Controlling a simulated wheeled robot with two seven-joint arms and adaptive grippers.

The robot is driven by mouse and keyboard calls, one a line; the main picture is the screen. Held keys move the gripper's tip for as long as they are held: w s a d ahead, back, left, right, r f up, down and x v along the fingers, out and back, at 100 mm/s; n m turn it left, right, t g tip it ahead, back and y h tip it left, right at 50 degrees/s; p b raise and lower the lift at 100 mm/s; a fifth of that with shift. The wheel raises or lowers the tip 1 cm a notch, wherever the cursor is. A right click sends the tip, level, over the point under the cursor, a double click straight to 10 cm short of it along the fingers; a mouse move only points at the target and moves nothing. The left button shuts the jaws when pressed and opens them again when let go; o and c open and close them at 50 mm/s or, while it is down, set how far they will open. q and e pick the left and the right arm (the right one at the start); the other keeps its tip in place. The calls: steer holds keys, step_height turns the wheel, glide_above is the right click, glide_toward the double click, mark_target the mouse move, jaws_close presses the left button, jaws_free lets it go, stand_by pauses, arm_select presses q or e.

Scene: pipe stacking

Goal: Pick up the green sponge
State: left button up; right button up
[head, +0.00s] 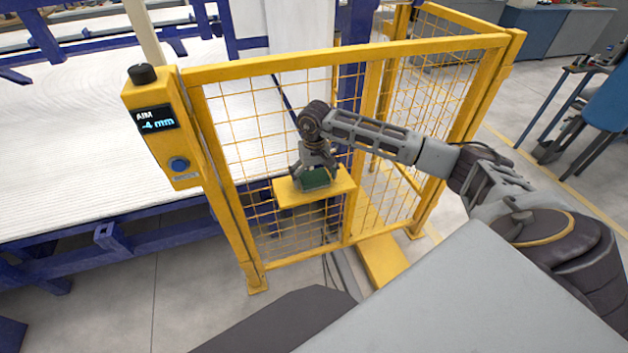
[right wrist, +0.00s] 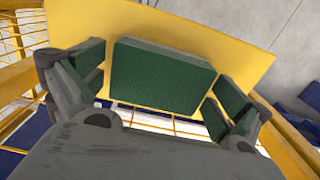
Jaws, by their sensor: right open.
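The green sponge (head: 315,180) lies on a small yellow shelf (head: 286,197) fixed to the yellow mesh fence. My right gripper (head: 314,172) points down at the sponge from just above, its fingers open around it. In the right wrist view the sponge (right wrist: 162,74) is a dark green block between the two spread fingers (right wrist: 160,82), with a gap showing on each side. The fingers have green inner faces. The yellow shelf (right wrist: 225,28) shows behind the sponge. My left gripper is not in view.
The yellow fence (head: 345,58) stands around the shelf, with mesh behind it. A yellow post at left carries a control box (head: 160,125) reading "AIM -4 mm". A large white ribbed surface (head: 70,150) on a blue frame lies beyond. Cabinets stand at the back right.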

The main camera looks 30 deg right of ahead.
mark_target(314, 176)
steer(key=shift+c, duration=0.3)
steer(key=c, duration=0.7)
steer(key=shift+c, duration=0.2)
step_height(314, 176, up, 9)
steer(key=shift+f+b, duration=0.2)
steer(key=shift+b, duration=0.15)
steer(key=shift+r, duration=0.75)
